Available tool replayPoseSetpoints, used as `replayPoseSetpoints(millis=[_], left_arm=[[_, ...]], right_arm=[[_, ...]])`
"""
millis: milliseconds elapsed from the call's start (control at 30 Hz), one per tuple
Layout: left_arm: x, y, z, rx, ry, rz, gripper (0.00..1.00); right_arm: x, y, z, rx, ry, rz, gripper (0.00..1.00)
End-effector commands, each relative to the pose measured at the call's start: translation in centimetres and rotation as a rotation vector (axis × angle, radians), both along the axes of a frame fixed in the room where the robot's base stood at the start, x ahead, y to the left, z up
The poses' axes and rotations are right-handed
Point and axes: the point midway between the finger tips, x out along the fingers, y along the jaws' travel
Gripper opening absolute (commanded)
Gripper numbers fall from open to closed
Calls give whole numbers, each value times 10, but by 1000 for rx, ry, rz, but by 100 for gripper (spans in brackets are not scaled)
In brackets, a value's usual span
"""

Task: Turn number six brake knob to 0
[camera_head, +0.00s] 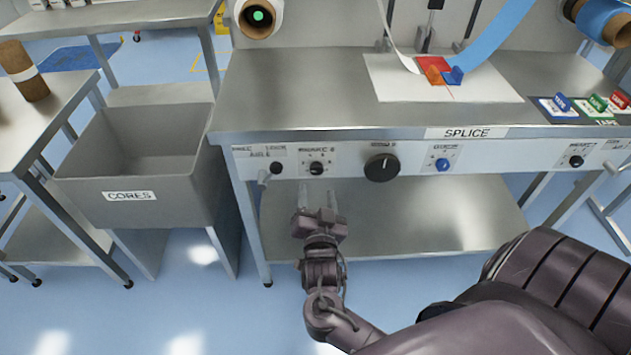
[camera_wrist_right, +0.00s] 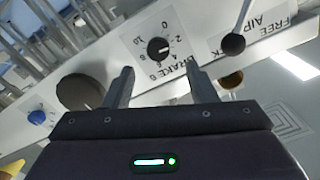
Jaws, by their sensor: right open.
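The brake knob is a small black round knob (camera_head: 316,168) under a printed brake label on the white front panel. In the right wrist view the knob (camera_wrist_right: 158,48) sits on a white dial plate with numbers around it. Its pale pointer mark faces the right side of the dial there; the exact number is too small to tell. My right gripper (camera_head: 318,192) is open and empty, just below and in front of the knob. In the right wrist view its fingertips (camera_wrist_right: 160,72) stand apart on either side of the dial, not touching the knob. My left gripper is not in view.
A larger black knob (camera_head: 381,168) is right of the brake knob, then a blue knob (camera_head: 443,165). A black-ended lever (camera_head: 276,168) is close on its left. The steel table edge overhangs the panel. A grey CORES bin (camera_head: 130,195) stands left.

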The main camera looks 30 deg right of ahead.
Motion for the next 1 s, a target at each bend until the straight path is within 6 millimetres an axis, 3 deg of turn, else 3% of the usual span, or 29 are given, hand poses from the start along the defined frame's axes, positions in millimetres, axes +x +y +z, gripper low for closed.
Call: replayPoseSetpoints(millis=[433, 833, 1000], left_arm=[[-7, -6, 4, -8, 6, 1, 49], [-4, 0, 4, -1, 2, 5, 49], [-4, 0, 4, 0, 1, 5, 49]], right_arm=[[55, -34, 2, -3, -1, 0, 52], [63, -39, 1, 0, 1, 0, 52], [63, -39, 1, 0, 1, 0, 29]])
